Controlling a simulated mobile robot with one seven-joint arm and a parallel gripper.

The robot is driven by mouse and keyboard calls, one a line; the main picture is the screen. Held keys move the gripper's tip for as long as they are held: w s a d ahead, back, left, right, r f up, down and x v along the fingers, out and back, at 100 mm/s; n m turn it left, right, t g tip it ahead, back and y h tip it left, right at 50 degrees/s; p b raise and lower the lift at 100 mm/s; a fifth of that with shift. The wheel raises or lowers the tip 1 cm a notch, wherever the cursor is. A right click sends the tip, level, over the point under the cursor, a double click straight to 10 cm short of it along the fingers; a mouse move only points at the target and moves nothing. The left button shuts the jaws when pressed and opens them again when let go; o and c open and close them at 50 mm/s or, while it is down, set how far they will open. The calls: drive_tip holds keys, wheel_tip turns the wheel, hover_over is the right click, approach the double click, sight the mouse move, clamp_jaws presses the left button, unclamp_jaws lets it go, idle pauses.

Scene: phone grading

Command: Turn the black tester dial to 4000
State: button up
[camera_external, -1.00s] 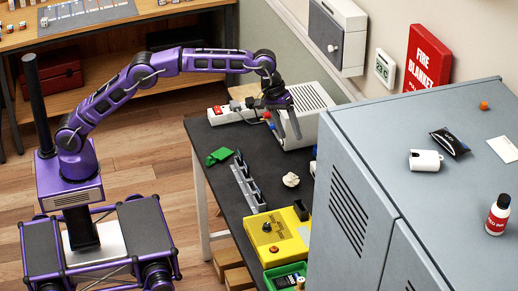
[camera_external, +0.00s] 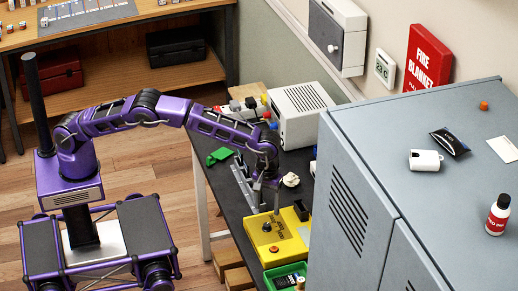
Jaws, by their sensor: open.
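The yellow tester (camera_external: 291,244) sits near the front of the dark workbench. Its black dial (camera_external: 266,227) shows on the left part of its top face; the setting is too small to read. My gripper (camera_external: 265,204) is open and points down above the far edge of the tester, close to the dial. Whether the fingers touch the tester cannot be told.
A green tray (camera_external: 286,275) stands in front of the tester. A grey slotted rack (camera_external: 243,185) lies behind it on the left, with a crumpled pale item (camera_external: 291,180) to the right. A grey cabinet (camera_external: 345,215) blocks the right side. A white vented box (camera_external: 300,115) stands at the back.

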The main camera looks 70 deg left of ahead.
sight(267, 225)
wheel_tip(267, 225, down, 8)
drive_tip(key=shift+r, duration=0.25)
clamp_jaws()
idle(0.3)
